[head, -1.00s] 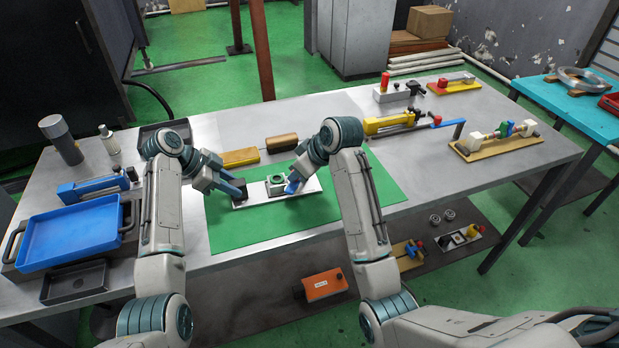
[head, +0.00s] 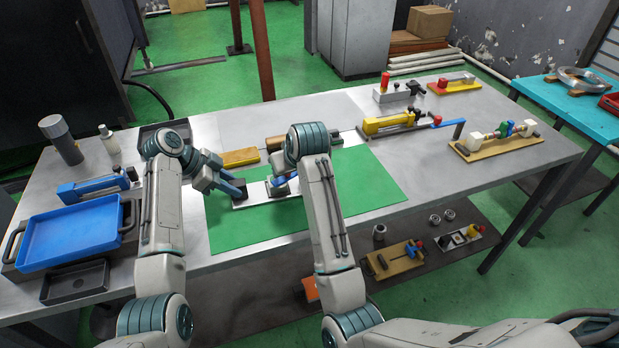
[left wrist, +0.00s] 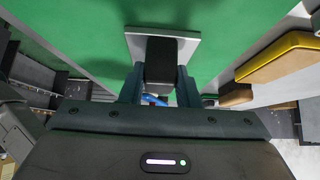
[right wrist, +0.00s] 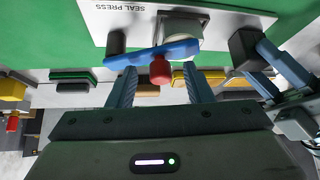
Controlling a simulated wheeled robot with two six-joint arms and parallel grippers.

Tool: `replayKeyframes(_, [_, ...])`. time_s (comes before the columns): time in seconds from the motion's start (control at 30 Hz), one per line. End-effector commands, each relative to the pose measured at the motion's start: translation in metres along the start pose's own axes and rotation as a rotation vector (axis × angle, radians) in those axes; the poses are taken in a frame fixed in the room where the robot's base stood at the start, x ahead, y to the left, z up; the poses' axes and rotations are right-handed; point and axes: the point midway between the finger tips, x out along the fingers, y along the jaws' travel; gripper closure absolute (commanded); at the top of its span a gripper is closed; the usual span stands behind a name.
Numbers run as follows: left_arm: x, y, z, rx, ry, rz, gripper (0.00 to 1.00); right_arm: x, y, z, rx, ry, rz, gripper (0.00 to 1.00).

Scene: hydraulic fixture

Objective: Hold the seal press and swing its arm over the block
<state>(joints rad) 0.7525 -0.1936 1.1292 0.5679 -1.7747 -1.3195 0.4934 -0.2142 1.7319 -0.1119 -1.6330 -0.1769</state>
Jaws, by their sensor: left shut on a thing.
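The seal press (head: 240,203) is a white plate on the green mat (head: 345,190). My left gripper (head: 238,187) is shut on the black block-shaped grip (left wrist: 160,62) at its left end. The press's blue arm (right wrist: 140,56) has a red knob (right wrist: 160,70) and reaches from near a dark post (right wrist: 116,43) across the near face of the grey block (right wrist: 183,28), partly hiding it. In the right wrist view my right gripper (right wrist: 160,77) is open, its fingers on either side of the knob with gaps. I cannot tell whether the arm is fully over the block.
A yellow block (head: 240,157) and a brown cylinder (head: 275,143) lie behind the mat. A yellow clamp fixture (head: 390,122) stands to the right, and a blue tray (head: 70,237) lies at the left. The mat's right side is clear.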

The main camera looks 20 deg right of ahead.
Motion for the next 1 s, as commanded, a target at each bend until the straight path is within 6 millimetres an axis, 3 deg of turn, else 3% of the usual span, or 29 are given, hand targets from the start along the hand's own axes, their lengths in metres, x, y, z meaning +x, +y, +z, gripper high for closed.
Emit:
replayKeyframes(0.33, [0.0,0.0,0.0,-0.001,0.0,0.0,1.0,-0.011,0.0,-0.001,-0.001,0.004,0.0,0.54])
replayKeyframes(0.8, [0.0,0.0,0.0,-0.001,0.0,0.0,1.0,-0.102,0.0,-0.001,0.0,0.005,-0.001,0.54])
replayKeyframes(1.0, [0.0,0.0,0.0,-0.001,0.0,0.0,1.0,-0.118,0.001,0.0,-0.001,0.001,0.0,0.54])
